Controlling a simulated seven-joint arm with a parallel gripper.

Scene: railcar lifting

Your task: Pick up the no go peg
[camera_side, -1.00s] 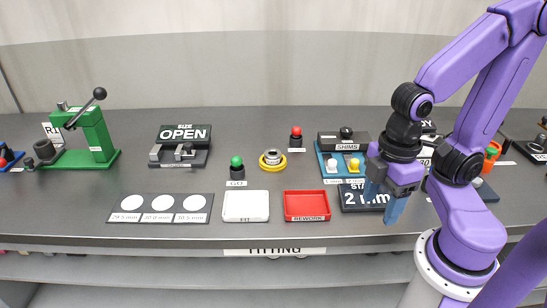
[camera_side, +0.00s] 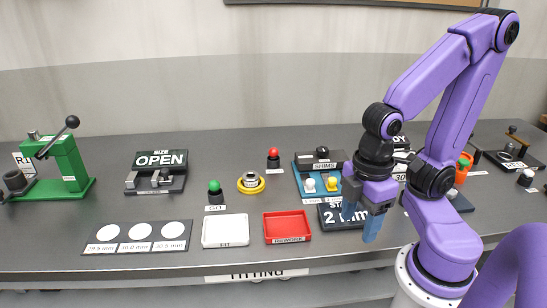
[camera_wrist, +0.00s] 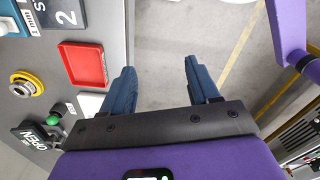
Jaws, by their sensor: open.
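A black peg with a red ball top (camera_side: 273,158) stands upright toward the back of the bench, with a small label in front that I cannot read; I take it as the no go peg. A similar peg with a green ball top (camera_side: 214,192) stands nearer, labelled GO, and also shows in the wrist view (camera_wrist: 54,121). My gripper (camera_side: 358,226) is open and empty, fingers down, near the bench's front edge, to the right of and nearer than the red-topped peg. In the wrist view its blue fingers (camera_wrist: 160,72) are apart with only floor between them.
A yellow-based ring (camera_side: 251,182) lies between the pegs. A white FIT tray (camera_side: 225,243) and red REWORK tray (camera_side: 288,239) sit in front. A blue shims stand (camera_side: 305,183) is right of the red-topped peg. A SIZE OPEN sign (camera_side: 161,159) and green press (camera_side: 68,165) stand left.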

